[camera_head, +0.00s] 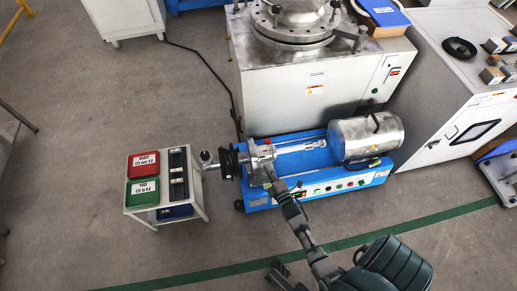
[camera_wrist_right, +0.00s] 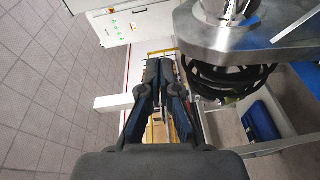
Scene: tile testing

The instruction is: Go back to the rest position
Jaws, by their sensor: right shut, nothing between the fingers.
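My right arm comes in from the bottom right in the head view. Its gripper (camera_head: 271,172) is small there, at the front of the blue-based machine (camera_head: 345,178), close to a metal fitting with black rings (camera_head: 229,163); I cannot tell if they touch. In the right wrist view my right gripper (camera_wrist_right: 165,68) is shut, its two dark fingers together with nothing between them. The black rings (camera_wrist_right: 228,80) under a metal plate (camera_wrist_right: 245,38) are just right of the fingers. My left gripper is not in view.
A small cart with a red bin (camera_head: 144,164), a green bin (camera_head: 143,191) and a dark rack (camera_head: 178,175) stands left of the machine. A large grey cabinet (camera_head: 310,92) stands behind it. Open floor (camera_head: 90,240) lies at the front left, crossed by a green line.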

